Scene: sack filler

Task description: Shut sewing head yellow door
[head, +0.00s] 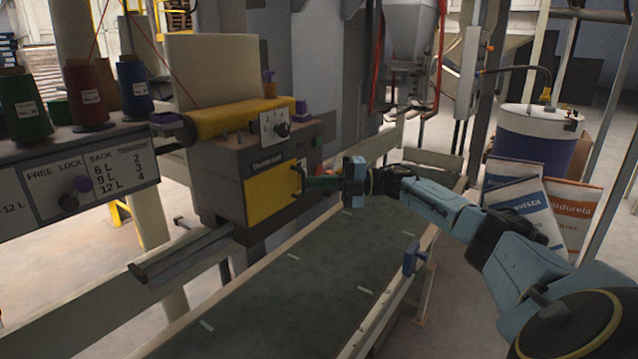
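The sewing head (228,167) is a brown-grey box over the left edge of the conveyor. Its yellow door (272,199) covers the lower right of its front face and looks flush or nearly flush; I cannot tell if a small gap remains. A dark handle (298,179) stands at the door's right edge. My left gripper is out of view.
Thread spools (88,95) stand on a panel at left. The conveyor belt (325,262) below is empty. Printed sacks (535,208) and a blue-white drum (535,140) stand at right.

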